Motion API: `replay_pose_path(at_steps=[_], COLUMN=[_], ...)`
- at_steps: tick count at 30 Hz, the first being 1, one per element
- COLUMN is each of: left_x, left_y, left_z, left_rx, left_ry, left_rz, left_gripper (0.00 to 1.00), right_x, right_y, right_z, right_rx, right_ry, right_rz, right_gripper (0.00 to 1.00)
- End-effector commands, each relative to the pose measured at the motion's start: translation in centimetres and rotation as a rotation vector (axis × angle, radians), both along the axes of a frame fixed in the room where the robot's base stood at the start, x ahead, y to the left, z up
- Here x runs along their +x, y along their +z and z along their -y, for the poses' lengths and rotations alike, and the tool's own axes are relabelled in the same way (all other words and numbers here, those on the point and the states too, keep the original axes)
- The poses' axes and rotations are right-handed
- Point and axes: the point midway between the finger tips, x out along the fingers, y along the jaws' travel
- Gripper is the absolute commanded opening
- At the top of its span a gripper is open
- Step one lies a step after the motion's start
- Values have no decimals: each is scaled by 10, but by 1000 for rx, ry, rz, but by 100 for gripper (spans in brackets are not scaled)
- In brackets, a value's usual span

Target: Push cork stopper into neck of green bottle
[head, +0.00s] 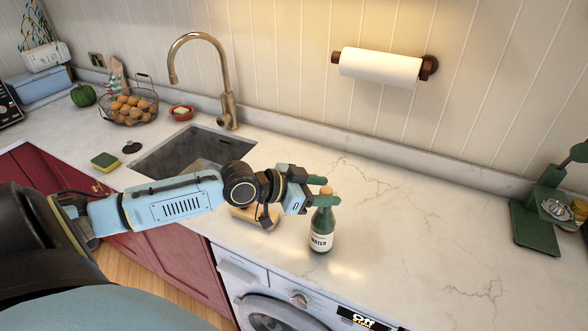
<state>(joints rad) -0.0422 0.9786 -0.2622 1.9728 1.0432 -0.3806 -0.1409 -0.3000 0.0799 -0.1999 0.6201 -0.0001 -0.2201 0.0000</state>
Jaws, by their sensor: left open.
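The green bottle (321,232) with a white label stands upright on the white counter, near its front edge. The tan cork stopper (326,190) shows at the top of the bottle's neck. How deep it sits in the neck is hidden by a finger. My left gripper (323,190) reaches in from the left at the height of the bottle's mouth. Its green fingers are open, one on the far side of the cork and one on the near side. Whether they touch the cork I cannot tell. My right gripper is not in view.
A sink (185,148) with a brass faucet (228,95) lies behind my left arm. A wooden item (262,218) is partly hidden by the arm. A green appliance (540,222) stands at the far right. The counter between bottle and appliance is clear.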

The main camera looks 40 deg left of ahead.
Motion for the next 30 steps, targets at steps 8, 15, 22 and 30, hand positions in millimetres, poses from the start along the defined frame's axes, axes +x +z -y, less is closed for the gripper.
replay_pose_path(at_steps=[8, 15, 22, 30], left_x=[-31, -50, -64, -80], left_y=[13, 23, 31, 39], left_z=[-17, -28, -37, -45], left_rx=[5, 4, 3, 1], left_ry=[-3, -2, -1, -2], left_rz=[-4, -4, -5, -6], left_gripper=[52, 52, 52, 52], right_x=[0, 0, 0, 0], right_y=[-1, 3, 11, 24], right_z=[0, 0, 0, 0], right_rx=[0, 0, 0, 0], right_ry=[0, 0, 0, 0], right_rz=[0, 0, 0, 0], right_gripper=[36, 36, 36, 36])
